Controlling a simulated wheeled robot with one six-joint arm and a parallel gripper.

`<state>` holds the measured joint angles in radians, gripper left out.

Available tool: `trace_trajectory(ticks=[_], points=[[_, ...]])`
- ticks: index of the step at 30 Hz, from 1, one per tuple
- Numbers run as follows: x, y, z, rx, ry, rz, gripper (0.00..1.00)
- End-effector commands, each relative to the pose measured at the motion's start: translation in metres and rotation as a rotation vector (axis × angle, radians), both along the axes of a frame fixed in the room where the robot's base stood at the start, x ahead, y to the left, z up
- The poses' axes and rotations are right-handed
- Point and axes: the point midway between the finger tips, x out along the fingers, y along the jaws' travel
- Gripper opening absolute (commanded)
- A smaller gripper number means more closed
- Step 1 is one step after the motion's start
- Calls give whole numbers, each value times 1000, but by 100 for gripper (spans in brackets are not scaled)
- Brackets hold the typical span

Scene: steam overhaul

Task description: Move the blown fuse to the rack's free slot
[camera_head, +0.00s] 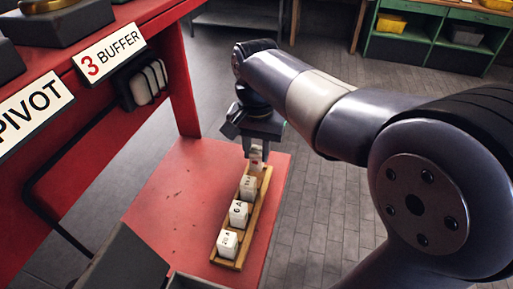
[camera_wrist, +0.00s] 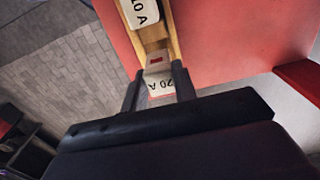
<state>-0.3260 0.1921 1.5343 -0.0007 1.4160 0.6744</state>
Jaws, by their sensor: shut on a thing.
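A wooden rack (camera_head: 262,189) lies along the right part of a red surface. Three white block fuses stand in a row in it: a near one (camera_head: 228,243), a middle one (camera_head: 238,213) and a farther one (camera_head: 248,186). My gripper (camera_head: 256,153) points down at the rack's far end, shut on a white fuse with a red mark (camera_head: 256,160). A neighbouring fuse (camera_wrist: 140,12) reads "10 A".
A red bench with "PIVOT" and "3 BUFFER" labels (camera_head: 110,54) stands at the left. Dark boxes (camera_head: 140,262) are at the lower edge. The red surface (camera_head: 180,190) left of the rack is clear. A green shelf (camera_head: 430,35) stands far back.

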Motion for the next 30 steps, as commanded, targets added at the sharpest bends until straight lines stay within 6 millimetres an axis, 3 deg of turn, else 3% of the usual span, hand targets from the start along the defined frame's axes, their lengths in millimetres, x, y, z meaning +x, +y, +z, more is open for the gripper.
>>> trace_trajectory(ticks=[30], points=[[0,0,-15,0,0,0,4]])
